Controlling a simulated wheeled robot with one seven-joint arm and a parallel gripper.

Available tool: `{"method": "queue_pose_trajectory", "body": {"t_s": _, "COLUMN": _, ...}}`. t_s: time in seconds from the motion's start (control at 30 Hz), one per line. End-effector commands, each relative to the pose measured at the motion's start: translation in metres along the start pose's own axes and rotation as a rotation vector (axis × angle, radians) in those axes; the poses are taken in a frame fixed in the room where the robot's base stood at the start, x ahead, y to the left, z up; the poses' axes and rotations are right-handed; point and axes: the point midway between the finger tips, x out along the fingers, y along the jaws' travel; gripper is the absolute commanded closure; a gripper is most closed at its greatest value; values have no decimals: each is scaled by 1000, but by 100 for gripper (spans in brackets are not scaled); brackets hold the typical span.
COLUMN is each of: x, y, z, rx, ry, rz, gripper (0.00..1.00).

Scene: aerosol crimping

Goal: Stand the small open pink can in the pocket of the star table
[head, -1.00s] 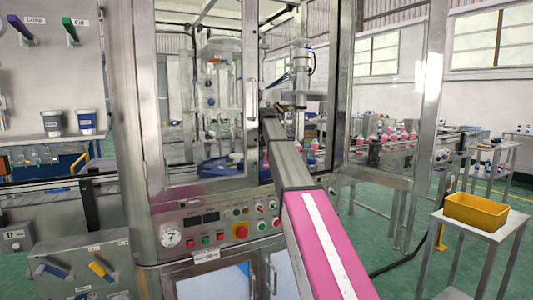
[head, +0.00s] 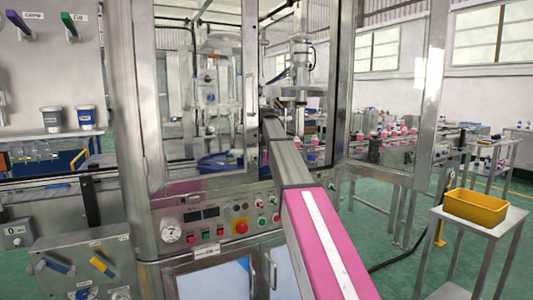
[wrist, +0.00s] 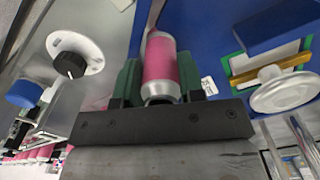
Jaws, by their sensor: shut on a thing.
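The small pink can (wrist: 160,66) has silver ends and sits between the green fingers of my gripper (wrist: 160,82) in the wrist view. My gripper is shut on it. A broad blue surface (wrist: 208,45), which looks like the star table, lies behind the can in the wrist view. In the head view the blue star table (head: 215,164) shows partly through the machine's glass. The pocket cannot be made out, nor whether the can touches it. My gripper is hidden in the head view, where my arm reaches into the machine.
The steel frame and glass door (head: 200,90) stand close to my arm. In the wrist view, a round white part (wrist: 283,91) is at right and a black knob (wrist: 69,65) at left. A yellow bin (head: 475,207) stands on a side table.

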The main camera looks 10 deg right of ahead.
Motion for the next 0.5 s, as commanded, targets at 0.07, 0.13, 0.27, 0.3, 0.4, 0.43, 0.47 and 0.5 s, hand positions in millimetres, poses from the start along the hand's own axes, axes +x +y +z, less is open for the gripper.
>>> {"method": "queue_pose_trajectory", "body": {"t_s": 0.07, "x": 3, "y": 0, "z": 0, "rx": 0, "ry": 0, "rz": 0, "gripper": 90}}
{"method": "queue_pose_trajectory", "body": {"t_s": 0.13, "x": 6, "y": 0, "z": 0, "rx": 0, "ry": 0, "rz": 0, "gripper": 90}}
{"method": "queue_pose_trajectory", "body": {"t_s": 0.27, "x": 8, "y": 0, "z": 0, "rx": 0, "ry": -1, "rz": 0, "gripper": 90}}
{"method": "queue_pose_trajectory", "body": {"t_s": 0.3, "x": 8, "y": 0, "z": 0, "rx": 0, "ry": 0, "rz": 0, "gripper": 90}}
{"method": "queue_pose_trajectory", "body": {"t_s": 0.4, "x": 8, "y": 0, "z": 0, "rx": 0, "ry": 0, "rz": 0, "gripper": 90}}
{"method": "queue_pose_trajectory", "body": {"t_s": 0.43, "x": 8, "y": 0, "z": 0, "rx": 0, "ry": 0, "rz": 0, "gripper": 90}}
{"method": "queue_pose_trajectory", "body": {"t_s": 0.47, "x": 8, "y": 0, "z": 0, "rx": 0, "ry": 0, "rz": 0, "gripper": 90}}
{"method": "queue_pose_trajectory", "body": {"t_s": 0.5, "x": 8, "y": 0, "z": 0, "rx": 0, "ry": 0, "rz": 0, "gripper": 90}}
